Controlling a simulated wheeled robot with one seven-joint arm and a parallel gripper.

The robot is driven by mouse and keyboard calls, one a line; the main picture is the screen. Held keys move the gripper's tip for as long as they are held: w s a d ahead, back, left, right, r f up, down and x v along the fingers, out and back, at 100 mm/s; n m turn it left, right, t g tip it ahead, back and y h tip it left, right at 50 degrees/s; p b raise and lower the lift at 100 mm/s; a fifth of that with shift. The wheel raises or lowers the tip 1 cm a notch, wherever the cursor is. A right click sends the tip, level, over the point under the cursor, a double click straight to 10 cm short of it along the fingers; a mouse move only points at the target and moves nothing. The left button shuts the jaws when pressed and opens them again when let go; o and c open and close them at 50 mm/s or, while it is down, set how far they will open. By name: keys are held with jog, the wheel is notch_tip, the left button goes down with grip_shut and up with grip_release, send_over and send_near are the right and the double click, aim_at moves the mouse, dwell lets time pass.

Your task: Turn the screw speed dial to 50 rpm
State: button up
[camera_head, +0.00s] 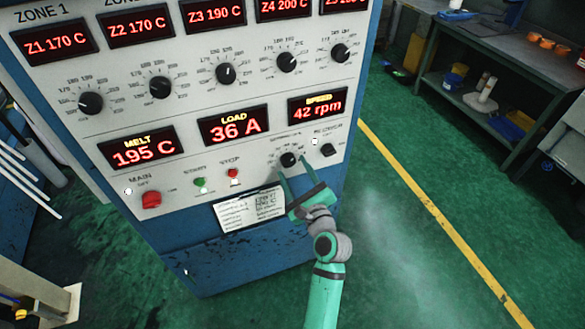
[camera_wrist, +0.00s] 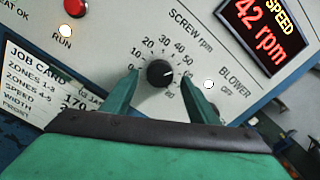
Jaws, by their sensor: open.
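The screw speed dial (camera_head: 289,159) is a round black knob low on the right of the control panel. In the wrist view the dial (camera_wrist: 159,73) shows a short white pointer mark facing right, towards the 40 to 50 side of its printed scale. The speed display (camera_head: 318,107) reads 42 rpm; it also shows in the wrist view (camera_wrist: 262,32). My gripper (camera_head: 296,166) is open in front of the panel. Its green fingertips (camera_wrist: 160,76) stand on the left and right of the dial, with visible gaps. Contact with the panel cannot be told.
The black blower switch (camera_head: 328,150) and its white lamp (camera_wrist: 209,84) lie right of the dial. The red stop button (camera_head: 233,173), green start button (camera_head: 200,182) and job card (camera_head: 250,210) are left and below. Green floor is free right of the cabinet, up to a workbench (camera_head: 500,70).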

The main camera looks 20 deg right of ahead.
jog(key=s, duration=0.9)
jog(key=shift+d, duration=0.15)
jog(key=shift+s, duration=0.1)
jog(key=s+a+f+n+g+h, duration=0.1)
jog(key=s+a+f+n, duration=0.4)
jog(key=s+f+n, duration=0.15)
jog(key=s+a+f+n+g+h, duration=0.1)
jog(key=s+a+f+n+g, duration=0.1)
jog(key=s+a+f+n, duration=0.4)
jog(key=s+a+r+n, duration=0.1)
jog(key=s+a+n, duration=0.2)
jog(key=s+n, duration=0.2)
jog(key=s+a+r+n+y, duration=0.1)
jog(key=s+a+n, duration=0.2)
jog(key=s+n, duration=0.3)
jog(key=s+a+r+n, duration=0.1)
jog(key=s+a+n, duration=0.2)
jog(key=s+n, duration=0.3)
jog(key=v, duration=0.4)
jog(key=shift+s+f, duration=0.25)
jog(key=shift+s, duration=0.05)
dwell(0.4)
